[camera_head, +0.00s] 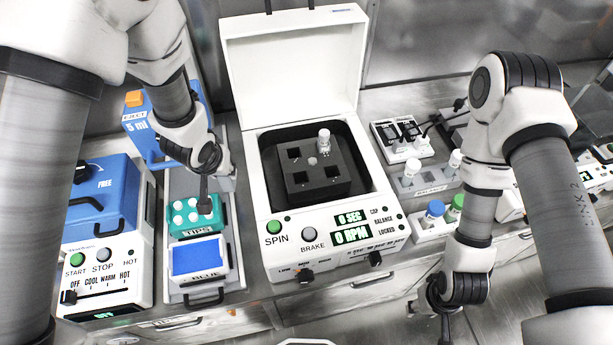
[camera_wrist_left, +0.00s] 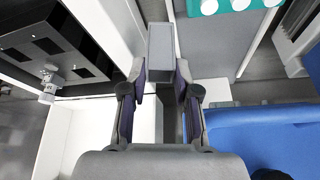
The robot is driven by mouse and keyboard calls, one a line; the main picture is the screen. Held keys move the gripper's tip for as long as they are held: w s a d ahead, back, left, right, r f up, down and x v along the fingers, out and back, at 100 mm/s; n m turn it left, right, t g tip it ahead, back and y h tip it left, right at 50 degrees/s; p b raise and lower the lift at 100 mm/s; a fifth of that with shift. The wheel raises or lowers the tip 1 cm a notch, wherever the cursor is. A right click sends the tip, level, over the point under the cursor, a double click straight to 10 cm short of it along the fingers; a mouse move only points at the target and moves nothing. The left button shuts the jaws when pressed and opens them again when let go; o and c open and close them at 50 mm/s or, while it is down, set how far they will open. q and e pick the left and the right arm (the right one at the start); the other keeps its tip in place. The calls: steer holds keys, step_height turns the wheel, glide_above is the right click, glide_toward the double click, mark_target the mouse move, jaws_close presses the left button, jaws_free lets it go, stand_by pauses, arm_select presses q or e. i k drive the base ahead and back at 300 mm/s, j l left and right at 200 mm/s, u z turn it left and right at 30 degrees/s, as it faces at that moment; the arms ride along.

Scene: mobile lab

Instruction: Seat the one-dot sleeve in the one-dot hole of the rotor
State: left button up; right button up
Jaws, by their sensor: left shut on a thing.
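The dark square rotor (camera_head: 322,186) sits in the open centrifuge, with square holes around a small centre knob. A white-capped tube (camera_head: 324,141) stands at its back-right hole; the other holes look empty. The rotor also shows at the left of the left wrist view (camera_wrist_left: 62,45). My left gripper (camera_head: 206,188) is left of the centrifuge, over the teal tip rack. In the left wrist view it (camera_wrist_left: 160,88) is shut on a grey block-shaped sleeve (camera_wrist_left: 162,48); no dots on it can be made out. My right gripper (camera_head: 445,318) hangs low at the front right, fingers unclear.
The white centrifuge (camera_head: 262,215) has its lid (camera_head: 290,65) up. The teal tip rack (camera_head: 180,220) and blue tray (camera_head: 197,258) lie to its left, near the blue-lidded heater (camera_head: 100,195). Racks with capped tubes (camera_head: 433,212) stand to its right.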

mark_target(301, 186)
steer(key=k+z, duration=0.4)
steer(key=k, duration=0.35)
steer(key=k+j+z, duration=0.25)
steer(key=k, duration=0.15)
